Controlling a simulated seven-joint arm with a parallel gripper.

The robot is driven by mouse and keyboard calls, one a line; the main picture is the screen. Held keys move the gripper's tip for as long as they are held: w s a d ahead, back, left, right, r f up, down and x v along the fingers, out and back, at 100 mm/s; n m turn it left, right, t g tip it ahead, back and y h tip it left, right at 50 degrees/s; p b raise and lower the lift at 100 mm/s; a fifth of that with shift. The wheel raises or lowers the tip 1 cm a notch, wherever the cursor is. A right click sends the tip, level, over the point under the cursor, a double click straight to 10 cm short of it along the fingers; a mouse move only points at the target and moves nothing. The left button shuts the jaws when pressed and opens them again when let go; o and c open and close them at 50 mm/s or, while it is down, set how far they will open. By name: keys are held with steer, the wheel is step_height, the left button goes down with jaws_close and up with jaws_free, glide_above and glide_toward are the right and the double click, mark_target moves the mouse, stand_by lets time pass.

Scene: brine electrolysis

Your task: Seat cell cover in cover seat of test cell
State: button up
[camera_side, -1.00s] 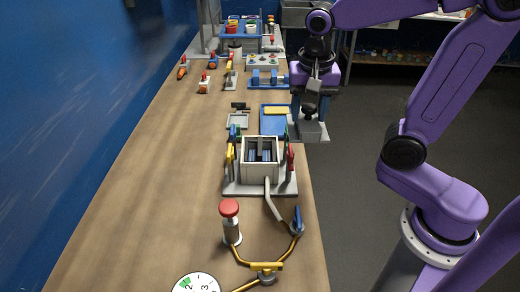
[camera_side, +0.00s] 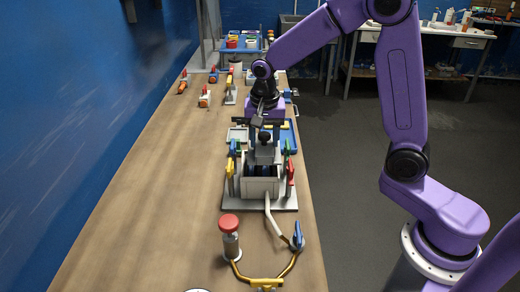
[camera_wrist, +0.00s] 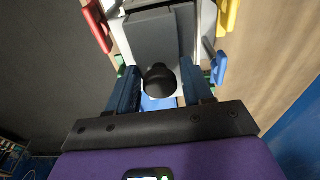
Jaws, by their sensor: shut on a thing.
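The cell cover is a grey block with a black round knob. In the side view the cover (camera_side: 265,156) hangs over the open top of the test cell (camera_side: 260,188), a pale box with dark plates inside. My gripper (camera_side: 265,136) is above it, shut on the knob. In the wrist view the knob (camera_wrist: 160,80) is between the two blue fingers of my gripper (camera_wrist: 160,72), and the cover (camera_wrist: 158,38) lies beyond it, over the pale cell wall (camera_wrist: 207,25). The cover seat is hidden beneath the cover. I cannot tell whether the cover touches the cell.
Coloured clamps, red (camera_side: 290,172) and yellow (camera_side: 230,168) among them, flank the cell closely. A hose (camera_side: 271,218) runs from its front to a blue-handled valve (camera_side: 298,238). A red-capped post (camera_side: 229,225) stands in front. The table's left side (camera_side: 150,200) is clear.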

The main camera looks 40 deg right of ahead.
mark_target(260, 143)
steer(key=shift+w+f, duration=0.6)
steer(key=shift+f, duration=0.1)
steer(key=shift+w+a+f, duration=0.1)
steer(key=shift+f, duration=1.55)
steer(key=shift+f, duration=0.1)
steer(key=o, duration=1.1)
steer(key=shift+o, duration=0.2)
steer(key=r, duration=0.8)
steer(key=s+a+r, duration=0.1)
steer(key=r, duration=0.3)
steer(key=shift+r, duration=0.1)
